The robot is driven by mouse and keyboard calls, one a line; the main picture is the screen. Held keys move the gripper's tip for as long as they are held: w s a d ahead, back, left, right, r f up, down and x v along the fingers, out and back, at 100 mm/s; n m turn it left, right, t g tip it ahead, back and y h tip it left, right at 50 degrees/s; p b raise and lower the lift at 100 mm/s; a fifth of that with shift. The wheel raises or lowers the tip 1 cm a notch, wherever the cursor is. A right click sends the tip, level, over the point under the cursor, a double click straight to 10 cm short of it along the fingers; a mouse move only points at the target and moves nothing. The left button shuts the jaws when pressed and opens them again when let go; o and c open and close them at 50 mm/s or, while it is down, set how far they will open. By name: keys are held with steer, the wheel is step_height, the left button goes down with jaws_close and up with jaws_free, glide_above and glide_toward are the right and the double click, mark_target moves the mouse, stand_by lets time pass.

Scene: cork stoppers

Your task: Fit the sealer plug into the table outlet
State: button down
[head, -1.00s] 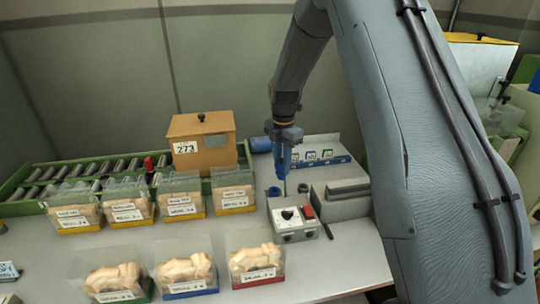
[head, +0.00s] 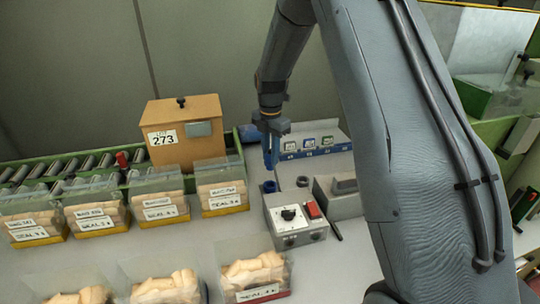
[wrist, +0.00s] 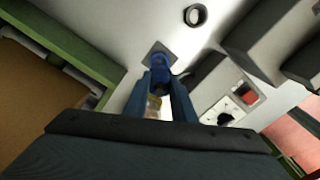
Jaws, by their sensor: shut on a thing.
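My gripper (head: 271,158) points down above the table, shut on the blue sealer plug (wrist: 160,76), which shows between the fingertips in the wrist view. In the wrist view a grey square plate (wrist: 153,48) shows behind the plug's tip. The plug covers most of the outlet there, so I cannot tell how well they line up.
A dark ring (head: 303,181) lies right of the outlet. A grey control box (head: 294,220) with a dial and red switch stands in front, a grey block (head: 338,203) to the right. A brown box (head: 183,133), roller conveyor and clear bins of corks (head: 160,198) stand left.

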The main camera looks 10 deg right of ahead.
mark_target(270, 169)
steer(key=shift+a+f+b, duration=0.15)
steer(key=shift+f+b, duration=0.3)
steer(key=shift+f, duration=0.4)
steer(key=shift+f+b, duration=1.35)
steer(key=shift+f, duration=1)
steer(key=shift+f+b, duration=0.4)
steer(key=shift+f, duration=1.05)
stand_by(0.5)
steer(key=c, duration=1.4)
jaws_free()
steer(key=shift+r, duration=0.1)
steer(key=shift+r+b, duration=0.9)
steer(key=shift+r, duration=2.9)
